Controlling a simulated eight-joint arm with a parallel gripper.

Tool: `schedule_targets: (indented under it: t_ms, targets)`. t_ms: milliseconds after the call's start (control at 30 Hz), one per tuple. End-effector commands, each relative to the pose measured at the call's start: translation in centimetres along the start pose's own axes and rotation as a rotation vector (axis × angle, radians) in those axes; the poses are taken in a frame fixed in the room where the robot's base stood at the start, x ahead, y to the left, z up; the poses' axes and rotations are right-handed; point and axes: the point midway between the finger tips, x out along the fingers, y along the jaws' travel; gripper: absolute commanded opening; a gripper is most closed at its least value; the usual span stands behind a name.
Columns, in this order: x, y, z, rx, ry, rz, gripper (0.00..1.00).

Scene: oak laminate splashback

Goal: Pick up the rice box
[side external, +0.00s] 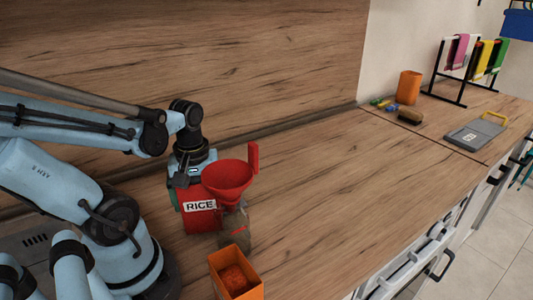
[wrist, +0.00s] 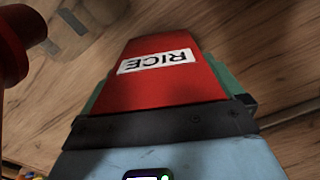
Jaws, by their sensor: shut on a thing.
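The rice box (side external: 197,220) is red with a white RICE label, at the lower middle of the side view, partly behind a red funnel. It also fills the middle of the wrist view (wrist: 165,88), its label upside down. My gripper (side external: 193,186) is over the box from above. Its green fingers show on either side of the box in the wrist view, and it is shut on the box. The box looks about upright. I cannot tell whether its base touches the counter.
The red funnel (side external: 228,178) sits above a clear jar (side external: 236,230), close to the box's right side. An open orange container (side external: 237,272) stands in front. Farther right are an orange cup (side external: 408,87), a brush (side external: 411,116) and a grey board (side external: 476,134). The middle counter is clear.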

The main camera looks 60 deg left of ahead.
Motion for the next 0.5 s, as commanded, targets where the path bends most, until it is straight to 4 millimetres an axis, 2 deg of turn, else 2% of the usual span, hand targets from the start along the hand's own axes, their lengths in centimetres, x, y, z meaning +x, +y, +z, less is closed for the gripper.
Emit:
schedule_targets:
  t_ms: [500]
  targets:
    - [0.86,-0.02,0.02,0.000,0.000,0.000,0.52]
